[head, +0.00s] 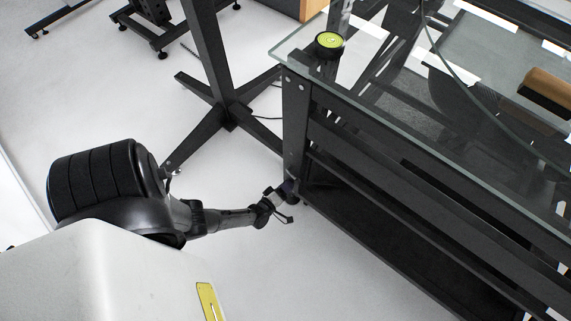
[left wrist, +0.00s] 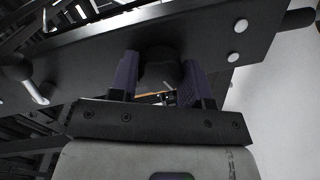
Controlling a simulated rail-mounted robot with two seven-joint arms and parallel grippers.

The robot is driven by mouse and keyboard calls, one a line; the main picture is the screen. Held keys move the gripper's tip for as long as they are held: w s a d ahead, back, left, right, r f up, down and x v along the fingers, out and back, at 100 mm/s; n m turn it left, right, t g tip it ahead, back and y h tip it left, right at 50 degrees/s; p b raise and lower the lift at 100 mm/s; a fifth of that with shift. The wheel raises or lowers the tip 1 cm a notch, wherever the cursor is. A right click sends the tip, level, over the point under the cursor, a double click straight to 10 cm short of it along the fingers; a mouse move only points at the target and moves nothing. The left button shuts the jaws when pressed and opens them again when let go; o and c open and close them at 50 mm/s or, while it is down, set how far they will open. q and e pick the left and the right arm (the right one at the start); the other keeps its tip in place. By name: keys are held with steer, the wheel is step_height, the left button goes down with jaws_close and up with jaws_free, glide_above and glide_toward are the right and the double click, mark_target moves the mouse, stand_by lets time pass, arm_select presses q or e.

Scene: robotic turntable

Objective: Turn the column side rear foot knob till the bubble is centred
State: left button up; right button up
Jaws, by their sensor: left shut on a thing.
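A round bubble level (head: 329,43) with a yellow-green face and black rim lies on the near left corner of the glass tabletop (head: 395,125). Its bubble is too small to make out. My left arm reaches low to the foot of the black table frame (head: 296,115). My left gripper (head: 290,187) is at the bottom of the corner leg there. In the left wrist view, the purple fingers of my left gripper (left wrist: 160,80) are shut on a round black knob (left wrist: 160,65) under a dark beam with bolts. The knob is hidden in the head view. My right gripper is out of view.
A black column stand (head: 228,112) with splayed legs stands on the pale floor left of the table. A brown block (head: 546,92) lies at the right on the glass. A pale metal lever (left wrist: 36,92) shows left of the knob in the left wrist view.

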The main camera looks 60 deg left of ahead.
arm_select(q)
steer(key=shift+d+f+m+g+y, duration=0.15)
steer(key=shift+m+y, duration=0.35)
steer(key=shift+m, duration=3.25)
steer(key=shift+a+r+m+g+y, duration=0.15)
steer(key=shift+m+y, duration=0.35)
steer(key=shift+m, duration=3.25)
steer(key=shift+d+f, duration=0.1)
steer(key=o, duration=0.9)
